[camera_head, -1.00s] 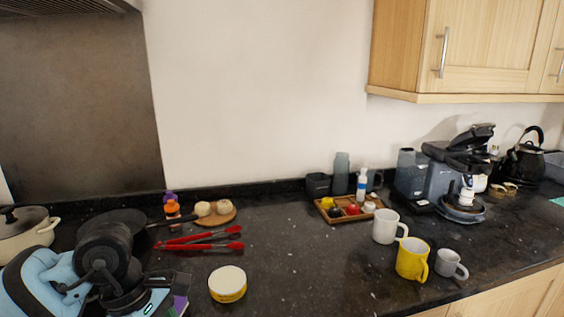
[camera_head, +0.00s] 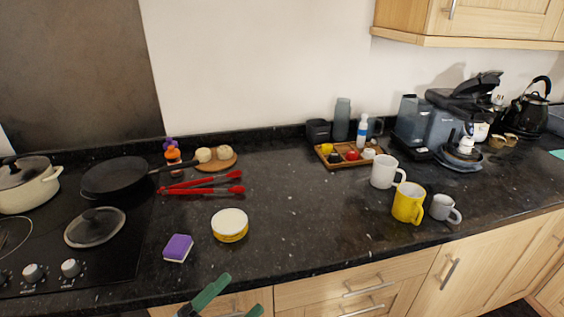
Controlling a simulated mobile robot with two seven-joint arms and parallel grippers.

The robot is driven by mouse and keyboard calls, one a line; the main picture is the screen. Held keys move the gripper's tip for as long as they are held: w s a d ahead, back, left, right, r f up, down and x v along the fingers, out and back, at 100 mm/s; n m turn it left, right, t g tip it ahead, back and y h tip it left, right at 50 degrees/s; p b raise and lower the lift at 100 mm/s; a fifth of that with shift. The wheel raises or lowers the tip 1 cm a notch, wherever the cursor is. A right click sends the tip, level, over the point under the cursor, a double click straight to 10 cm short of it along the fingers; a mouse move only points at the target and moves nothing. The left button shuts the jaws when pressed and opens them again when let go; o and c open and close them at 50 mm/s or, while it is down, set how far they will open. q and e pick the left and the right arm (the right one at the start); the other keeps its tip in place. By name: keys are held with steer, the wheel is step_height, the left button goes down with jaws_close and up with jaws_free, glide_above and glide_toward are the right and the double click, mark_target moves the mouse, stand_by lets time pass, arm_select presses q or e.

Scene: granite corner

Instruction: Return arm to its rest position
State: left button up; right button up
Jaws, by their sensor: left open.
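My left gripper (camera_head: 226,303) shows at the bottom of the head view, in front of the counter's front edge. Its green fingers are apart and nothing shows between them. The rest of the left arm is mostly below the picture. My right gripper is not in view. A purple sponge (camera_head: 178,248) with a pale underside lies on the counter near the front edge, beyond and to the left of the gripper. A round yellow tin with a white lid (camera_head: 230,224) stands farther back, beyond the gripper.
A hob (camera_head: 60,270) with a black pan (camera_head: 118,177), a white pot (camera_head: 27,186) and a glass lid (camera_head: 95,227) is at left. Red tongs (camera_head: 203,184) lie behind the tin. Mugs (camera_head: 408,203) and a wooden tray (camera_head: 347,155) stand right. The middle counter is clear.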

arm_select(q)
steer(key=s+a+f+n+g+y, duration=0.1)
steer(key=s+a+f+n+y, duration=0.2)
steer(key=f+n+y, duration=0.3)
steer(key=s+a+f+n+y, duration=0.35)
steer(key=f+n, duration=0.25)
steer(key=f, duration=0.3)
steer(key=s+a+f+n+g+y, duration=0.1)
steer(key=s+a+f+n+y, duration=0.3)
steer(key=f, duration=0.3)
steer(key=s+a+f+n+g+y, duration=0.1)
steer(key=s+f+n+g, duration=0.2)
steer(key=s+f+n, duration=0.2)
steer(key=s+f, duration=0.2)
steer(key=s, duration=0.2)
steer(key=shift+s+a+g, duration=0.15)
steer(key=shift+a+g, duration=0.05)
steer(key=shift+g, duration=0.2)
steer(key=shift+f+y, duration=0.1)
steer(key=shift+y, duration=0.15)
